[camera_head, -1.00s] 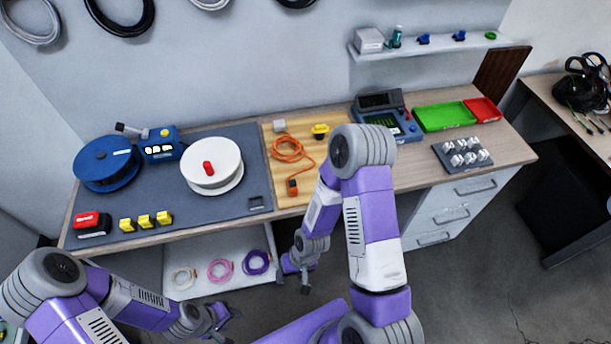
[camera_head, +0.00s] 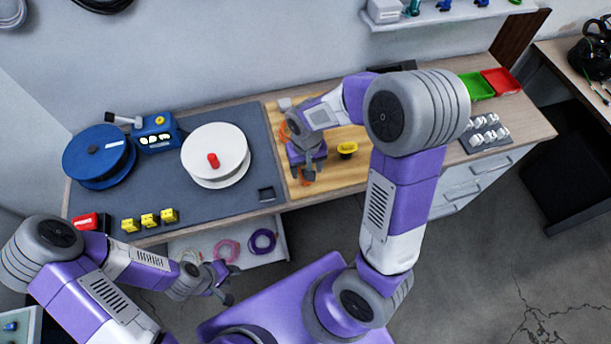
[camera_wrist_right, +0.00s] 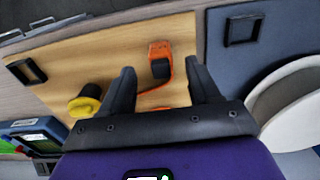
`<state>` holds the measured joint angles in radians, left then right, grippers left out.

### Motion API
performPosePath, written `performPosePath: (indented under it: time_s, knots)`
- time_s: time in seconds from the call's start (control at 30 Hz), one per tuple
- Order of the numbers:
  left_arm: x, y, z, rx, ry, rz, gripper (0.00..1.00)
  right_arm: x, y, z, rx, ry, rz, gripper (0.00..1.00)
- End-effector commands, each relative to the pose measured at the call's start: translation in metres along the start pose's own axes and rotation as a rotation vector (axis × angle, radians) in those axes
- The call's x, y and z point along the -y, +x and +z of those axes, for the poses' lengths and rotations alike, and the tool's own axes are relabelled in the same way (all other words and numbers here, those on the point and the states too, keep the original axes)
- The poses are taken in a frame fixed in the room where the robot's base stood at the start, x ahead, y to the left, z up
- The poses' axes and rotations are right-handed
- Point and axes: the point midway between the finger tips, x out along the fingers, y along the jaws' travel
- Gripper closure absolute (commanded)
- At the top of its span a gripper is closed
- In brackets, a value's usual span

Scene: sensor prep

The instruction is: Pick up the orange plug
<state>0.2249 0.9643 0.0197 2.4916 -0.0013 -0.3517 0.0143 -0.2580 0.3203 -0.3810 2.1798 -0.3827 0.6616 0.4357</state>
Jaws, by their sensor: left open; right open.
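The orange plug (camera_wrist_right: 160,58) lies on the wooden board (camera_wrist_right: 110,50), with its orange cord running back from it. In the right wrist view it shows just ahead of my right gripper (camera_wrist_right: 161,76), centred between the two fingers. The right gripper is open and empty, pointing down over the board. In the head view the right gripper (camera_head: 307,177) and its wrist hide most of the plug and cord. My left gripper (camera_head: 225,284) is open and empty, in front of the table edge at lower left.
A yellow connector (camera_head: 347,149) stands on the board close beside the right gripper. A white spool (camera_head: 219,165) and a blue spool (camera_head: 91,155) are on the grey mat (camera_head: 190,205). Several yellow blocks (camera_head: 150,220) sit near the front edge. Green (camera_head: 477,87) and red trays (camera_head: 501,82) are at right.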

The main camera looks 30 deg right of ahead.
Motion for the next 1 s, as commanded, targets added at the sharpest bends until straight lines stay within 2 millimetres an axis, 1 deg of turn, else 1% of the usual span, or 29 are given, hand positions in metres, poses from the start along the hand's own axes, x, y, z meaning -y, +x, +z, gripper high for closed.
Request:
performPosePath:
  time_s: [0.03, 0.1, 0.2, 0.47, 0.57, 0.7, 0.87, 1.0]
  knots:
    - [0.001, 0.004, 0.000, -0.001, 0.000, 0.000, 0.57, 0.000, 0.011, 0.001, 0.005, 0.000, 0.002, 0.38]
    - [0.002, 0.006, -0.001, -0.001, 0.000, 0.000, 0.57, 0.000, 0.021, 0.001, 0.004, 0.001, 0.002, 0.38]
    - [0.003, 0.007, -0.001, -0.001, 0.000, 0.000, 0.57, 0.000, 0.030, 0.000, 0.002, 0.000, 0.001, 0.38]
    - [0.002, 0.007, -0.001, -0.001, 0.000, 0.000, 0.57, 0.000, 0.032, 0.000, 0.000, 0.000, 0.000, 0.38]
    - [0.002, 0.007, -0.001, -0.001, 0.000, 0.000, 0.57, 0.000, 0.032, 0.000, 0.000, 0.000, 0.000, 0.52]
    - [0.002, 0.007, -0.001, -0.001, 0.000, 0.000, 0.57, 0.000, 0.032, 0.000, 0.000, 0.000, 0.000, 0.74]
    - [0.002, 0.007, -0.001, -0.001, 0.000, 0.000, 0.57, 0.000, 0.032, 0.000, 0.000, 0.000, 0.000, 0.98]
    - [0.002, 0.007, -0.001, -0.001, 0.000, 0.000, 0.57, 0.000, 0.032, 0.000, 0.000, 0.000, 0.000, 0.99]
